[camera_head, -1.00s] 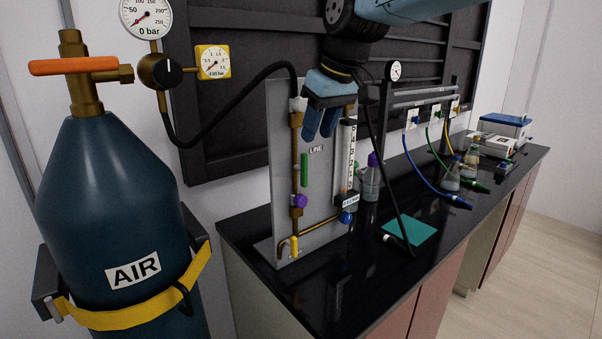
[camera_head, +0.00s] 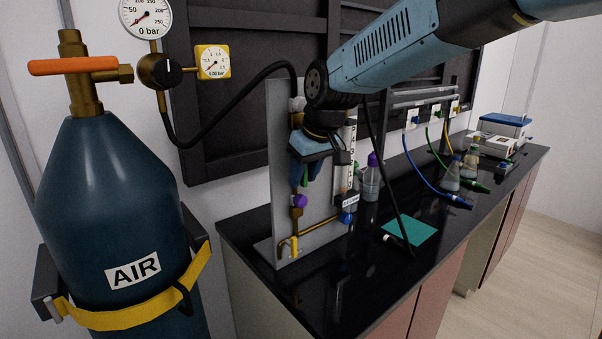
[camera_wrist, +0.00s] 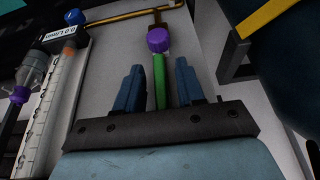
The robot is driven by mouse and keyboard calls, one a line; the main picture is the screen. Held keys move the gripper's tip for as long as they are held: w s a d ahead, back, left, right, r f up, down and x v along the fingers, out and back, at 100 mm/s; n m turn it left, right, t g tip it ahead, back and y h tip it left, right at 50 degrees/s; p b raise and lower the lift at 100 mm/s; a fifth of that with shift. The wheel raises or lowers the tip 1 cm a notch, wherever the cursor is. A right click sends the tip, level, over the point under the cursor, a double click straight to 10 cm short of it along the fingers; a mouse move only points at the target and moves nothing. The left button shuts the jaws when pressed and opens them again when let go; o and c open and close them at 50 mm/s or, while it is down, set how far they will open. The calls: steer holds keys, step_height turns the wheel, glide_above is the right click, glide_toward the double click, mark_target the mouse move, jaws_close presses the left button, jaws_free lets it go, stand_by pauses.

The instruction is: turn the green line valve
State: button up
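The green line valve handle (camera_wrist: 160,88) stands upright along the brass pipe on the grey panel (camera_head: 282,130). In the wrist view it lies between the two blue fingers of my gripper (camera_wrist: 158,76), with a gap on each side. My gripper is open. In the head view my gripper (camera_head: 306,170) is in front of the panel and hides most of the green handle (camera_head: 305,178). A purple knob (camera_head: 300,201) sits on the pipe below the handle and is just past the fingertips in the wrist view (camera_wrist: 157,40).
A flowmeter tube (camera_head: 350,145) stands right of the valve, with a blue knob (camera_head: 346,218) below it. A yellow handle (camera_head: 294,244) is at the panel's foot. The AIR cylinder (camera_head: 110,200) stands left. A purple-capped bottle (camera_head: 371,183) is on the bench behind.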

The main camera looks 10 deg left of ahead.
jaws_close()
steer(key=shift+a+r, duration=0.1)
steer(key=shift+a, duration=0.05)
stand_by(0.4)
